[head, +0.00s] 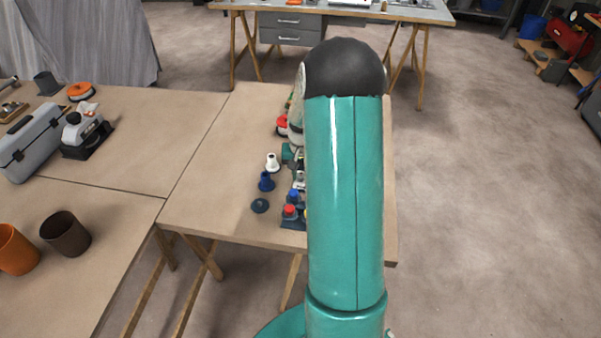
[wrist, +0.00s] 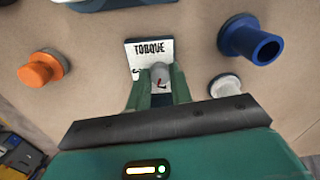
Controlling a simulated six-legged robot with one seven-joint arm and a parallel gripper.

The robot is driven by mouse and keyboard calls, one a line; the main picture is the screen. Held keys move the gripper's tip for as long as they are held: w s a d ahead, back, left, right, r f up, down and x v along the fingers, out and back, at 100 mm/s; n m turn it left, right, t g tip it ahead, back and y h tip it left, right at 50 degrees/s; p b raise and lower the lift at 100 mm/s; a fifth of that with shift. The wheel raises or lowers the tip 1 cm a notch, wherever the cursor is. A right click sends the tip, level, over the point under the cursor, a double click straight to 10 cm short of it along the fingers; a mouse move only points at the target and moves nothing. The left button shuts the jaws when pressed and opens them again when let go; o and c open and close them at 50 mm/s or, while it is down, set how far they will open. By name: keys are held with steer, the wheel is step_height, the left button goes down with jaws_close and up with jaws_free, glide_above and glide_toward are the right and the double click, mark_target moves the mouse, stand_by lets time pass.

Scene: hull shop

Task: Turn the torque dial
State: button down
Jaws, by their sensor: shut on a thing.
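The torque dial (wrist: 160,74) shows in the wrist view as a small light-grey knob with a red mark. It sits at the lower part of a white plate labelled TORQUE (wrist: 150,48). My gripper (wrist: 158,86) has its two green fingers on either side of the knob, shut on it. The fingers hide the knob's sides and part of the plate. In the head view my arm covers the dial and most of the gripper.
In the wrist view, an orange knob (wrist: 40,69) lies left, a blue flanged cylinder (wrist: 252,43) and a pale cap (wrist: 224,86) right. In the head view, small parts crowd the wooden table (head: 215,190) beside my arm; its left part is clear. A grey toolbox (head: 30,141) stands left.

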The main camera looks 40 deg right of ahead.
mark_target(301, 176)
steer(key=shift+n, duration=1.9)
steer(key=c, duration=1.3)
jaws_free()
steer(key=shift+o, duration=0.2)
steer(key=shift+r, duration=0.1)
step_height(301, 176, up, 14)
steer(key=shift+d+f, duration=0.15)
steer(key=shift+f, duration=0.05)
